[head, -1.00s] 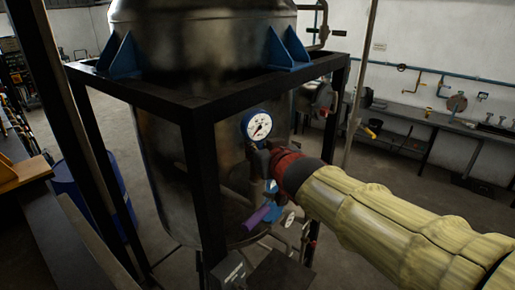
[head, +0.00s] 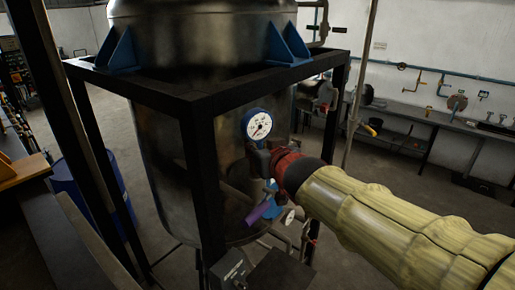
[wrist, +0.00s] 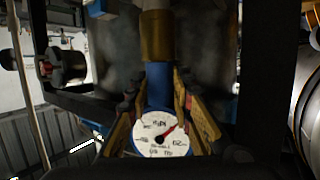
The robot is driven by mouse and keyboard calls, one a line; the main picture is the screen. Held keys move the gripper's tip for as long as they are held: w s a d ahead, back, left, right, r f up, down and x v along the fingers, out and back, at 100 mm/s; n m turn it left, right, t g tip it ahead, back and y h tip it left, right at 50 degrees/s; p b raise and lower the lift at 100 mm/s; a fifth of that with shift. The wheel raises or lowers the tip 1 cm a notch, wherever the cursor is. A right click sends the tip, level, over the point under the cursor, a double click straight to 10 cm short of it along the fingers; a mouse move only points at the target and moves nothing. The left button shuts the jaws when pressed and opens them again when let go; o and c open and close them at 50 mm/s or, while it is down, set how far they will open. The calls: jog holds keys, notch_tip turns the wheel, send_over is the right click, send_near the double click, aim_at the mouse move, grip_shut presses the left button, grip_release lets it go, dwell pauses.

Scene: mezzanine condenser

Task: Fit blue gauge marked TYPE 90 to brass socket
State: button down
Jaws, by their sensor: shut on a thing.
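The blue gauge (head: 257,124) has a white dial with a red needle. It is upright in front of the dark tank, at the tip of my gripper (head: 262,160). In the wrist view, both fingers are shut on the gauge, one on each side of its blue body (wrist: 158,88). The dial (wrist: 173,135) faces the camera; its print is too small to read surely. A brass socket (wrist: 157,38) lies in line with the blue body in the wrist view. The two appear to meet, but I cannot tell whether they are joined. The socket is not clear in the head view.
A black frame (head: 203,180) with a post stands close left of the gauge, around the tank (head: 165,150). A purple handle (head: 262,209) and a small handwheel (head: 289,216) sit below my gripper. A bench (head: 440,120) runs along the back wall.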

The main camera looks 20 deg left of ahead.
jog(key=c, duration=1.5)
grip_release()
jog(key=shift+f, duration=0.2)
jog(key=shift+v, duration=3.75)
